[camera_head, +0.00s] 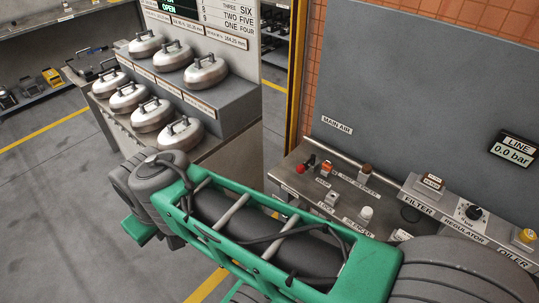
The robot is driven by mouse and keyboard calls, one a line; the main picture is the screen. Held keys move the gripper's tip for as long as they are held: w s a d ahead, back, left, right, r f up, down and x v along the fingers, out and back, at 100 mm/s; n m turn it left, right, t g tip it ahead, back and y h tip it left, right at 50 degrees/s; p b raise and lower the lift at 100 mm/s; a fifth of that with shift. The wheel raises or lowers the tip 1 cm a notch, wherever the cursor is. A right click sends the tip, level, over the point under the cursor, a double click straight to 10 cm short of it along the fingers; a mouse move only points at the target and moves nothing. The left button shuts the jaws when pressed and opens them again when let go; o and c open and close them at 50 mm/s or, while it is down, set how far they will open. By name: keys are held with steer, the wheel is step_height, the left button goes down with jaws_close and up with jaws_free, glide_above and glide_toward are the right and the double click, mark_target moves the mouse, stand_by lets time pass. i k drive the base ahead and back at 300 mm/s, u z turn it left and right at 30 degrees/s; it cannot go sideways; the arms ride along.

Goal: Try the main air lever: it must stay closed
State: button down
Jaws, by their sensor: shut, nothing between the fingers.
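The "MAIN AIR" label (336,125) is on the grey back panel at the right. Below it, at the left end of the steel bench (285,175), is a small red-topped part (310,161); I cannot tell for sure whether it is the main air lever or how it is set. The line display (513,149) reads 0.0 bar. My green and grey arm crosses the lower middle of the view. My gripper is not visible.
Several small parts stand on the bench, among them a white knob (366,213). The filter, regulator (470,212) and oiler (525,237) are at the right. Steel domed pots (206,71) sit on a stepped rack at the left. Grey floor (45,200) is open at far left.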

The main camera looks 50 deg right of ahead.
mark_target(301, 170)
steer(key=z, duration=0.05)
steer(key=i, duration=0.8)
steer(key=z, duration=0.7)
steer(key=i, duration=0.4)
steer(key=z, duration=0.3)
